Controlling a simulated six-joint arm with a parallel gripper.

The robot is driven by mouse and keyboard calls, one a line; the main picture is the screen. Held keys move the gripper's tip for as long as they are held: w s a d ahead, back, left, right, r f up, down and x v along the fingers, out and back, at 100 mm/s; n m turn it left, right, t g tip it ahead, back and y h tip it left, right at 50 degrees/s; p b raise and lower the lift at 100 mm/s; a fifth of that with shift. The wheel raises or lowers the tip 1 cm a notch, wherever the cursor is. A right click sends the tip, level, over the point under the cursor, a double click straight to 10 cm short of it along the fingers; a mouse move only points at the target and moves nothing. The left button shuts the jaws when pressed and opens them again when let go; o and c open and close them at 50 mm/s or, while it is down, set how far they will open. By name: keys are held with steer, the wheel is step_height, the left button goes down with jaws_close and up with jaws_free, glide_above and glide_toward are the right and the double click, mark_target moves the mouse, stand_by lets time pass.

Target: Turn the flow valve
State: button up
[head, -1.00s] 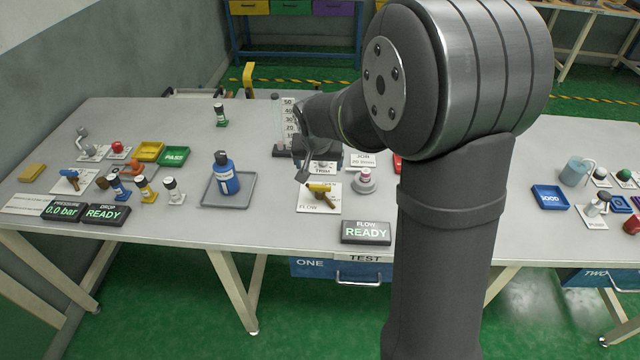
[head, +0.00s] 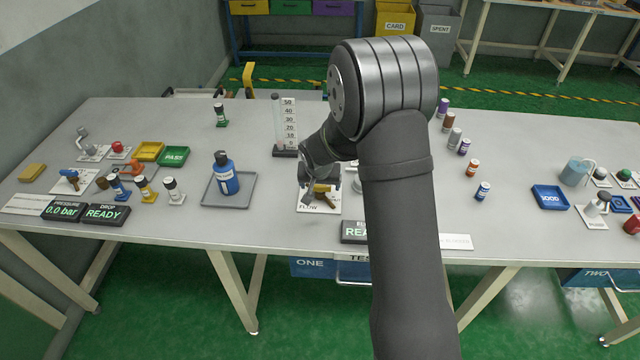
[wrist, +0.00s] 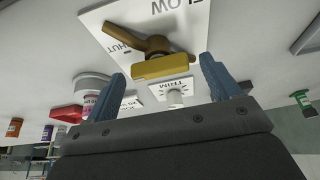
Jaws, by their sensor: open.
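The flow valve (wrist: 150,45) sits on a white plate (wrist: 100,18) marked FLOW and SHUT. It has a brown body and a yellow lever (wrist: 163,65). In the head view the valve (head: 324,189) is partly hidden by my gripper (head: 319,188), which is right over it. In the wrist view my gripper (wrist: 162,68) is open, with one blue-grey finger on each side of the lever's yellow part. Gaps show between lever and fingers; I cannot tell how far apart they are in depth.
The FLOW display (head: 354,231) stands in front, partly behind my arm. A TRIM knob (wrist: 174,97) is close to the valve. A blue bottle (head: 223,176) on a grey tray (head: 208,201) stands to the left, and a graduated cylinder (head: 278,122) behind.

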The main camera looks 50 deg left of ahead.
steer(key=shift+c, duration=0.4)
steer(key=c, duration=0.9)
steer(key=shift+n, duration=0.4)
steer(key=n, duration=0.2)
steer(key=n+g+y, duration=0.1)
steer(key=n, duration=0.1)
steer(key=shift+w+d+g, duration=0.1)
steer(key=shift+w+g, duration=0.05)
steer(key=shift+g, duration=0.15)
steer(key=n+g, duration=0.1)
steer(key=n, duration=0.3)
steer(key=shift+w+n+g, duration=0.15)
steer(key=shift+n+g, duration=0.15)
steer(key=shift+g, duration=0.1)
steer(key=n+g, duration=0.1)
steer(key=n, duration=0.3)
steer(key=shift+w+n+g, duration=0.1)
steer(key=shift+n+g, duration=0.2)
steer(key=shift+g, duration=0.1)
steer(key=shift+n+g+h, duration=0.5)
steer(key=shift+n, duration=1.4)
steer(key=shift+w, duration=0.1)
